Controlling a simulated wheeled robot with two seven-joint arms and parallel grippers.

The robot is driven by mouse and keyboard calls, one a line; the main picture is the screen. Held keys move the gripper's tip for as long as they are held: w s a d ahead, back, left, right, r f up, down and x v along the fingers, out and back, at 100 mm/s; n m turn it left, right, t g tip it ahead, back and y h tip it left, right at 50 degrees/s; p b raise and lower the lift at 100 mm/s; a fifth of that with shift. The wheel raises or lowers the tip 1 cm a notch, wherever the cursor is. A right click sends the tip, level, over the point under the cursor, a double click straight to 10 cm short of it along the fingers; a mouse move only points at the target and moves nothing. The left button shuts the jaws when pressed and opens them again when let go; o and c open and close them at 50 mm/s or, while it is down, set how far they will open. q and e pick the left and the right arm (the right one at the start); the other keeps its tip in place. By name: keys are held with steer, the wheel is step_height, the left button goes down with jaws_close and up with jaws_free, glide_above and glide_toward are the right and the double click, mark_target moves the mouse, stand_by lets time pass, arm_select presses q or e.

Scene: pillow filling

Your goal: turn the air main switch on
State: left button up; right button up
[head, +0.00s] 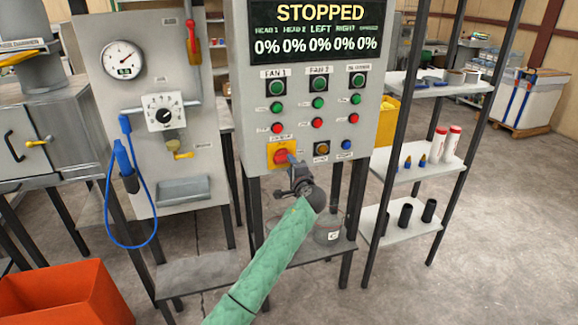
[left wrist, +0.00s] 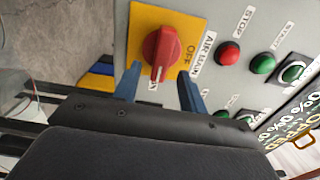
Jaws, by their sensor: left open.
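The air main switch is a red rotary knob (head: 280,157) on a yellow plate (head: 271,163) at the lower left of the control panel. In the left wrist view the red knob (left wrist: 160,52) has a raised grip bar, and "AIR MAIN" and "OFF" are printed near it. My left gripper (head: 293,170) is just in front of the knob. In the left wrist view its two blue fingers (left wrist: 158,79) are open, one on each side of the knob's lower end, with nothing clamped. Whether they touch the knob cannot be told. My right gripper is not in view.
The grey control panel (head: 241,95) has several green and red buttons and a display (head: 316,32) reading STOPPED and 0%. A gauge panel (head: 95,75) with a blue hose (head: 108,190) stands left, a shelf rack (head: 402,178) right. An orange bin (head: 60,295) is at lower left.

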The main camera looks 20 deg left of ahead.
arm_select(q)
steer(key=shift+b+v, duration=0.45)
steer(key=shift+v, duration=1.65)
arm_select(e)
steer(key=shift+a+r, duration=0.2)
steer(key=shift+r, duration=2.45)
